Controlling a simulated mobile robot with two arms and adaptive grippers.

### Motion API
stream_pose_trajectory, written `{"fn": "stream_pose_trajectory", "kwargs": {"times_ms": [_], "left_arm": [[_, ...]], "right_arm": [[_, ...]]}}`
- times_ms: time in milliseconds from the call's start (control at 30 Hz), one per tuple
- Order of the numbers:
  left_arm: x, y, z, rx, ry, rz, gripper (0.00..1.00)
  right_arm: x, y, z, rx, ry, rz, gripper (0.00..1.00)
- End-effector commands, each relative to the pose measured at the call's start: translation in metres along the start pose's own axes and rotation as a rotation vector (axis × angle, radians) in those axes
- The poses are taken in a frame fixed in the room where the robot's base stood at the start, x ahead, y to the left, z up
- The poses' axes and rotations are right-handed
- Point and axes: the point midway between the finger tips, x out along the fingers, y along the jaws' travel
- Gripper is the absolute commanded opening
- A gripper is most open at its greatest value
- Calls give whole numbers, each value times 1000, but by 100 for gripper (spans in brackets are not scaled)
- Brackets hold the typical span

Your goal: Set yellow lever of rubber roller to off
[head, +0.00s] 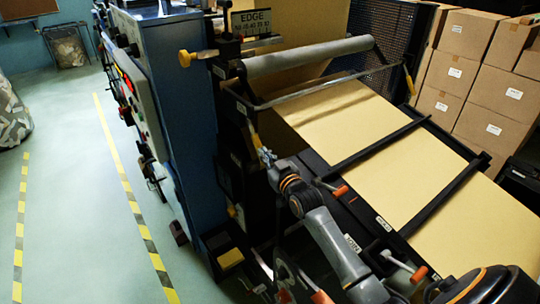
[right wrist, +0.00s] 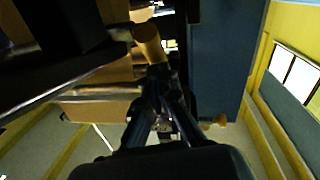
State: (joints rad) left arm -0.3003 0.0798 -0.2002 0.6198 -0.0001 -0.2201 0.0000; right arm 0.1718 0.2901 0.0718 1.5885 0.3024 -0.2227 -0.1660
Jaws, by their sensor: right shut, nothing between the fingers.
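The grey rubber roller (head: 310,55) spans the top of the paper web on the machine. A yellow lever (head: 254,137) shows on the near side of the machine frame, just above my right gripper (head: 264,155). In the right wrist view the yellow lever end (right wrist: 150,42) lies just beyond the fingertips of my right gripper (right wrist: 158,75). The fingers are together with nothing between them. Whether they touch the lever cannot be told. Another yellow-ended lever (head: 410,85) is at the roller's far end. My left gripper is not in view.
A yellow knob (head: 184,58) sticks out from the blue machine cabinet (head: 185,110). Dark crossbars (head: 380,145) lie over the kraft paper (head: 350,120). Orange-ended handles (head: 340,191) stand near my right arm. Cartons (head: 465,60) are stacked behind.

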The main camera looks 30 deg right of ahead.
Motion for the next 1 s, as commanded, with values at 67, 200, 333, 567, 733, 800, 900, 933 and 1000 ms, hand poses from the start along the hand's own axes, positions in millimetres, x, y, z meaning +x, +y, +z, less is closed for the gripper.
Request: {"fn": "stream_pose_trajectory", "kwargs": {"times_ms": [67, 200, 333, 567, 733, 800, 900, 933, 1000], "left_arm": [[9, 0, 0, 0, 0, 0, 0], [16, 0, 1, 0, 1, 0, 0], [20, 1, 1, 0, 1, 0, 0], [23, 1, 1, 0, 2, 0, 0], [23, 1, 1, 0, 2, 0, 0], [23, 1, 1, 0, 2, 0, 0], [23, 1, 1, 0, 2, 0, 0], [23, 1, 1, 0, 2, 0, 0], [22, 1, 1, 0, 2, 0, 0]], "right_arm": [[5, -2, 12, 1, -8, -1, 0], [13, -4, 20, 0, -7, 0, 0], [18, -6, 23, 0, -5, -1, 0], [23, -7, 25, 1, -5, -1, 0], [24, -7, 24, 1, -5, -1, 0], [24, -7, 24, 1, -4, 0, 0], [24, -7, 24, 1, -4, 0, 0], [24, -7, 24, 1, -4, 0, 0], [24, -7, 24, 1, -4, 0, 0]]}}
